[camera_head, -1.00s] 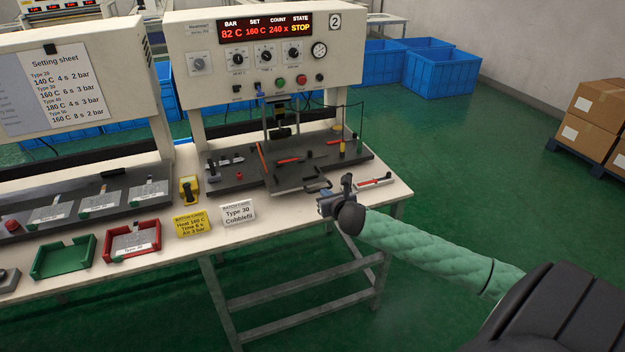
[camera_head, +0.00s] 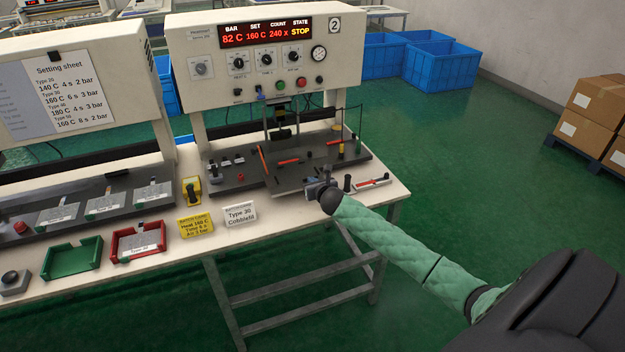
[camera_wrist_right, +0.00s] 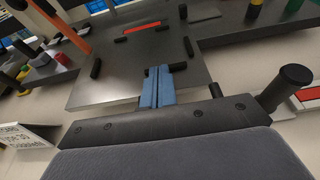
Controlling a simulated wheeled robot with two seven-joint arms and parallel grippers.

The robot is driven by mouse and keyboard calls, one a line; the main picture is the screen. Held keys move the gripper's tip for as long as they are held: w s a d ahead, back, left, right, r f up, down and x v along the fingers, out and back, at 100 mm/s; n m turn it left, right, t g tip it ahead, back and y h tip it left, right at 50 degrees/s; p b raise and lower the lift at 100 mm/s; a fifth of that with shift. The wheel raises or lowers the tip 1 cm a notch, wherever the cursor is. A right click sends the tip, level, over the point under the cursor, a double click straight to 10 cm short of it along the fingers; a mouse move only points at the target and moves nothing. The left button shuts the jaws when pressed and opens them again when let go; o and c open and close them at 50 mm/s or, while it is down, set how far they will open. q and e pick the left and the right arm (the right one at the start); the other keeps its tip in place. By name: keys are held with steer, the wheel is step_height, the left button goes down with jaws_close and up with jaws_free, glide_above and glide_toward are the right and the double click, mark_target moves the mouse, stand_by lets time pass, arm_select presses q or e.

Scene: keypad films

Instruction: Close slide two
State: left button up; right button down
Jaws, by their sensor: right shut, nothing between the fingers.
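Slide two is the flat dark grey plate (camera_head: 284,184) under the press marked 2. It sticks out toward the front of the bench, with red strips and small black pegs on its top. My right gripper (camera_head: 316,183) is at the plate's front right edge, in front of the press. In the right wrist view its two blue fingers (camera_wrist_right: 158,84) are together and empty. Their tips overlap the near edge of the plate (camera_wrist_right: 120,72) there; I cannot tell whether they touch it. The gripper hides part of the plate's front edge in the head view. My left gripper is not in view.
A black post (camera_head: 347,183) stands just right of my gripper, near a red-and-white strip (camera_head: 372,183). The press (camera_head: 262,60) reads STOP. Cards, a yellow holder (camera_head: 191,190) and red and green trays stand to the left. Green floor is open at the right.

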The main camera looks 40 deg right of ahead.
mark_target(303, 170)
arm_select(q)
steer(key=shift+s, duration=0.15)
arm_select(e)
steer(key=shift+w, duration=0.1)
